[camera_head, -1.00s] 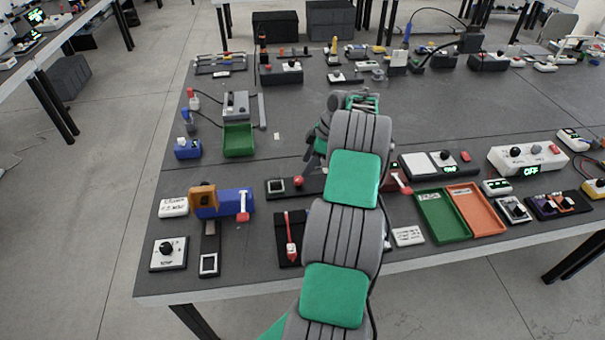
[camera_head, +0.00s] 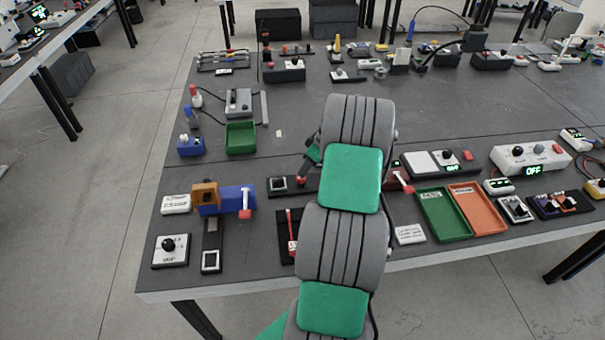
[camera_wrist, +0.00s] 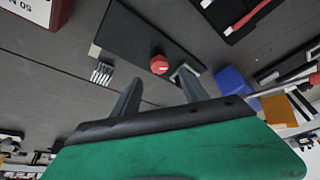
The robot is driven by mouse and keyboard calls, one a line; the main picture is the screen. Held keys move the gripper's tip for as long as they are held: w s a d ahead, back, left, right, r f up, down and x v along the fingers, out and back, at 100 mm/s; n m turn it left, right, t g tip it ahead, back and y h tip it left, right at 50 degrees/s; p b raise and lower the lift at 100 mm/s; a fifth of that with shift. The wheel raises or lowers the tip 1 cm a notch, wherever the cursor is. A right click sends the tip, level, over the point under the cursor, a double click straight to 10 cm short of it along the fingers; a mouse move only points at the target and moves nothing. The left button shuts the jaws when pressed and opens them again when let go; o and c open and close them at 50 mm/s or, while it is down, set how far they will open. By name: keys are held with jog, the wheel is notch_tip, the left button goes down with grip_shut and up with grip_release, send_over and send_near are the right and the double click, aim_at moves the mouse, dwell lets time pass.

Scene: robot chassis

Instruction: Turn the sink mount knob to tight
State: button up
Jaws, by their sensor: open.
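A red round knob (camera_head: 301,181) stands on a dark flat base (camera_head: 316,184) with a pale-framed square at its left end, near the middle of the table. No readable label marks it as the sink mount. In the wrist view the red knob (camera_wrist: 159,64) shows between and just beyond the fingertips of my gripper (camera_wrist: 160,78). My gripper is open and empty, and no contact with the knob is visible. The square part (camera_wrist: 187,74) is partly behind one finger. In the head view my arm hides most of my gripper and the base's right end.
A small silver finned block (camera_wrist: 102,73) lies beside the base. A blue block (camera_head: 238,200) with an orange part stands to the left. A red-handled lever (camera_head: 292,228) is nearer the front edge. Green (camera_head: 431,236) and orange (camera_head: 492,226) trays lie right. The table behind is partly clear.

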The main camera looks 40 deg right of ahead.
jog(key=p+x, duration=0.1)
jog(key=x, duration=0.5)
jog(key=shift+w+f, duration=0.1)
jog(key=shift+f, duration=0.05)
jog(key=shift+c, duration=0.4)
grip_shut()
